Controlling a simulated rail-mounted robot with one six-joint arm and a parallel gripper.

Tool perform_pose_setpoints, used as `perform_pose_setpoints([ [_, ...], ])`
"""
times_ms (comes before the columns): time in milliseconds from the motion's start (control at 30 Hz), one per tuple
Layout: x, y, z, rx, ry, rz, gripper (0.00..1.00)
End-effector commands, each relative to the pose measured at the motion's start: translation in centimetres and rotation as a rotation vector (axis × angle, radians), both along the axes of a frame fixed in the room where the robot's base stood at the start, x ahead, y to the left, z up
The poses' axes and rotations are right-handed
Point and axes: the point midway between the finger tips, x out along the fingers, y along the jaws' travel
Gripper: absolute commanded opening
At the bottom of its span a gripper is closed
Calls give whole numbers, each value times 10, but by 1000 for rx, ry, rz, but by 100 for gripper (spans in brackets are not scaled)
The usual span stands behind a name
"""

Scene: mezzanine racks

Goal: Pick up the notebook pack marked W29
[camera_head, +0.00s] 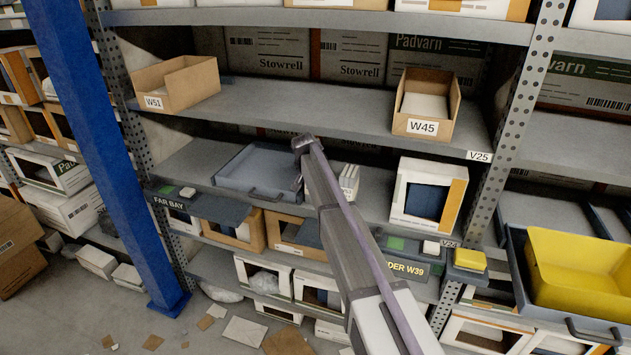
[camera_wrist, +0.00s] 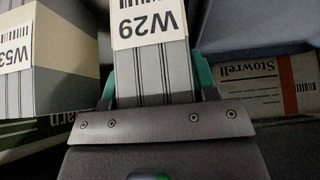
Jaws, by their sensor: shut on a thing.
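The notebook pack marked W29 (camera_wrist: 148,25) is in the upper middle of the wrist view, a grey striped block with a white label and a barcode. My gripper (camera_wrist: 155,78) has its teal fingers on both sides of this pack and is shut on it. A second pack marked W53 (camera_wrist: 20,70) stands to its left, apart from it. In the head view my arm reaches to the middle shelf, and my wrist hides the gripper and the W29 pack there. A small white-labelled pack (camera_head: 349,180) shows just right of my arm; I cannot read its label.
A grey tray (camera_head: 262,196) lies left of my wrist on the middle shelf. A white box (camera_head: 428,194) stands at right. Open cartons W51 (camera_head: 176,84) and W45 (camera_head: 426,102) sit on the shelf above. A Stowrell carton (camera_wrist: 262,90) is right of my gripper.

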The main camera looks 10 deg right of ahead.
Motion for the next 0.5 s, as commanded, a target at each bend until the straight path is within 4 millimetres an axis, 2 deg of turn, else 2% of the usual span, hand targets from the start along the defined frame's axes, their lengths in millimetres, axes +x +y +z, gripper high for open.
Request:
perform_pose_setpoints([
  [133,-2,1,4,0,0,0,15],
  [267,-16,8,24,-1,1,2,15],
  [500,-76,40,59,0,0,2,15],
])
